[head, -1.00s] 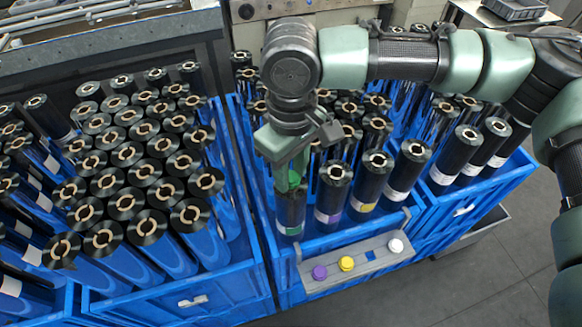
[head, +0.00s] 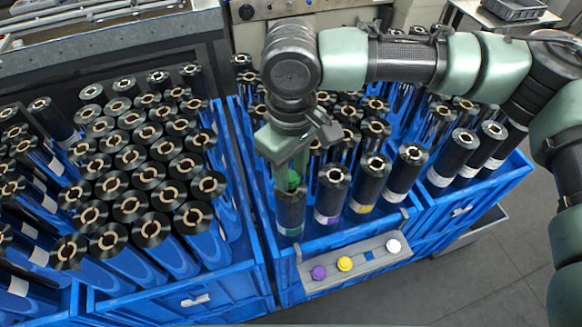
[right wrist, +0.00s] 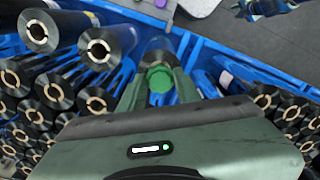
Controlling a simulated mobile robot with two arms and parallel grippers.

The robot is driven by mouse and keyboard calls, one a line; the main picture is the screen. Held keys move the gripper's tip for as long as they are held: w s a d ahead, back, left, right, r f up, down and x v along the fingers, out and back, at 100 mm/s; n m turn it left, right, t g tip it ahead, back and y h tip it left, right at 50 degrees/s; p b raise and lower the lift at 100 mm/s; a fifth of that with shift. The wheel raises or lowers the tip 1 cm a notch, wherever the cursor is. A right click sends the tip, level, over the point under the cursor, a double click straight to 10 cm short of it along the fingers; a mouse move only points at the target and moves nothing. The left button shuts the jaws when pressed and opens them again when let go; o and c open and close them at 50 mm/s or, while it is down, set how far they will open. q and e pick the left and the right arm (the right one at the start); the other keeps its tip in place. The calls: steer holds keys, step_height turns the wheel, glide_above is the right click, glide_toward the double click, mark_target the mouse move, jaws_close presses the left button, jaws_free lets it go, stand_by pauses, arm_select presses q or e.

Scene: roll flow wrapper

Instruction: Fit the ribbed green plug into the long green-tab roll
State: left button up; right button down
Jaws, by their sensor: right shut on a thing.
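The green plug (head: 293,180) is between the fingers of my right gripper (head: 290,165), which is shut on it and points down. It also shows as a green disc in the right wrist view (right wrist: 160,82). Directly below is the long dark roll with a green tab (head: 290,212), upright at the front left of the middle blue bin. The plug is in line with the roll's top end. The fingers hide the roll's core, so I cannot tell whether the plug is inside it. In the right wrist view the roll (right wrist: 157,46) shows just beyond the plug. My left gripper is out of view.
A roll with a purple tab (head: 331,195) and one with a yellow tab (head: 368,185) stand close to the right. A grey holder (head: 350,262) on the bin's front carries purple, yellow and white plugs. Densely packed rolls fill the left bin (head: 140,307).

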steer(key=shift+r+p, duration=0.1)
steer(key=shift+p, duration=0.5)
stand_by(1.1)
steer(key=shift+r, duration=0.2)
steer(key=shift+r+p, duration=0.55)
steer(key=shift+p, duration=0.45)
steer(key=shift+p, duration=0.55)
stand_by(0.5)
steer(key=c, duration=1.3)
jaws_free()
steer(key=shift+r, duration=0.1)
